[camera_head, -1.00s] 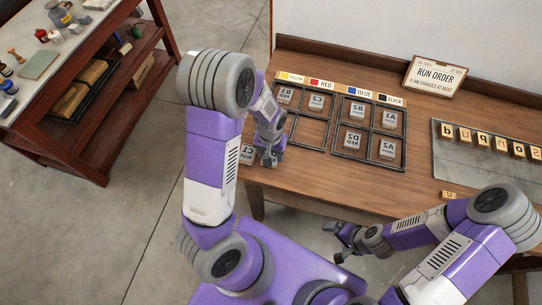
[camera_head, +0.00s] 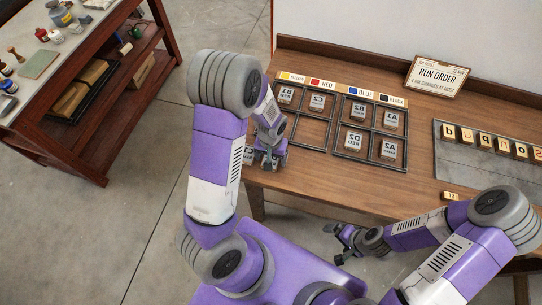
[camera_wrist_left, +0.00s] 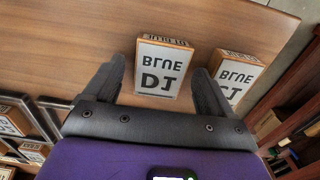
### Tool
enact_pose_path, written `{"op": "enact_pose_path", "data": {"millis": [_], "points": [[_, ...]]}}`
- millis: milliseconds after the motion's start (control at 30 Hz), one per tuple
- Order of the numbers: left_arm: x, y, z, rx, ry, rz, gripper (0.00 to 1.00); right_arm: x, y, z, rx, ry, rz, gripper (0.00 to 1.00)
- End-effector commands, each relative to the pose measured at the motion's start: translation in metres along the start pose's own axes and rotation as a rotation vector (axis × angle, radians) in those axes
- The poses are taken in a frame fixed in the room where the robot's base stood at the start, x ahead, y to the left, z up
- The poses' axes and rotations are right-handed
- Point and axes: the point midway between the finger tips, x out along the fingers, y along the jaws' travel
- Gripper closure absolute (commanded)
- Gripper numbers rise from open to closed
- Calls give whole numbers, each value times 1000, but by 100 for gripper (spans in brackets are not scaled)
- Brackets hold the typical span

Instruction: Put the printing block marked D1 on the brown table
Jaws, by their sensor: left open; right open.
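The printing block marked D1, with BLUE on its pale face (camera_wrist_left: 160,68), sits on the brown table (camera_wrist_left: 60,50) in the left wrist view. It is between the two fingers of my left gripper (camera_wrist_left: 158,82), with a gap on each side. My left gripper (camera_head: 271,164) is open over the left end of the brown table (camera_head: 310,172) in the head view, where it hides the D1 block. The block marked C1 (camera_wrist_left: 236,76) lies beside it, just outside one finger. My right gripper (camera_head: 342,243) is open and empty in front of the table.
A black divided rack (camera_head: 330,152) on the table holds several blocks under colour labels. A run order sign (camera_head: 437,76) and a tray of letter blocks (camera_head: 450,165) stand to the right. A red-brown shelf table (camera_head: 100,165) is at the left. The front middle of the table is clear.

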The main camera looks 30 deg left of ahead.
Motion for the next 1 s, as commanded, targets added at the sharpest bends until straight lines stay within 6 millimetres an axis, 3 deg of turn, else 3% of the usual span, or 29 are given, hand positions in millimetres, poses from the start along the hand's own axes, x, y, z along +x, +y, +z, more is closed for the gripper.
{"op": "enact_pose_path", "data": {"millis": [167,600,800,1000], "points": [[-18,1,-1,0,4,2,16,-7,-2,0,0,0,0,0],[-107,0,-1,1,3,2,16,-28,-10,1,0,0,0,0],[-122,0,0,1,1,1,16,-30,-11,1,0,0,0,0],[-124,0,0,0,0,0,16,-30,-11,1,0,0,0,0]]}}
